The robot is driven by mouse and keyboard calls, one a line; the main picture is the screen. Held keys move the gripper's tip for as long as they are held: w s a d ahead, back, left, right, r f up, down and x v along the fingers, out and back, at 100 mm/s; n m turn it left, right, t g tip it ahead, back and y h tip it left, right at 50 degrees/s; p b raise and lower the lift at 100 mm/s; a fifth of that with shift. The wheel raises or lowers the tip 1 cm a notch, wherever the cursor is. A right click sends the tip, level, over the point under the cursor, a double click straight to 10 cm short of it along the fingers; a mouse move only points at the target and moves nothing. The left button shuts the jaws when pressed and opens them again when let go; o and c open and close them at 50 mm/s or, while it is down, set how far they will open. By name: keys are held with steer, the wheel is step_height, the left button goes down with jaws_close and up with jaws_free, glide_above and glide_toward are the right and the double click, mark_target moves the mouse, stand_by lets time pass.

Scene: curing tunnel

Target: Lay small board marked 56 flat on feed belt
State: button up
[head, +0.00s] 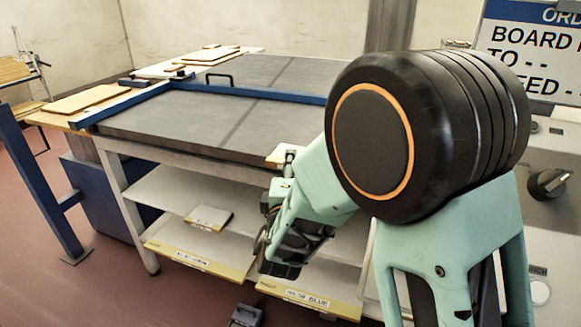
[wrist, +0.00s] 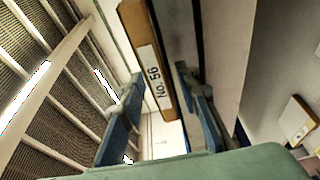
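The small board marked No. 56 (wrist: 142,50) shows in the wrist view with its labelled edge toward the camera, between my two fingers. My gripper (wrist: 160,82) looks open around it, with a visible gap on the right finger's side. In the head view a small pale board (head: 283,156), probably the same one, lies at the front edge of the grey belt surface (head: 180,118). Its label is not readable there. My gripper (head: 288,163) is at that edge, small and partly hidden by my arm. Contact between the board and the belt cannot be seen clearly.
A blue bar (head: 245,93) crosses the grey surface. Other boards (head: 90,99) lie at its left and far end. Shelves with yellow label strips (head: 195,262) are below; one small board (head: 208,218) lies there. A sign (head: 535,50) stands at right. The belt's middle is clear.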

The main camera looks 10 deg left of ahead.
steer(key=shift+r+p, duration=0.2)
steer(key=shift+p, duration=0.1)
steer(key=s+d, duration=0.1)
steer(key=s, duration=1.1)
steer(key=shift+d, duration=0.4)
steer(key=shift+f, duration=0.1)
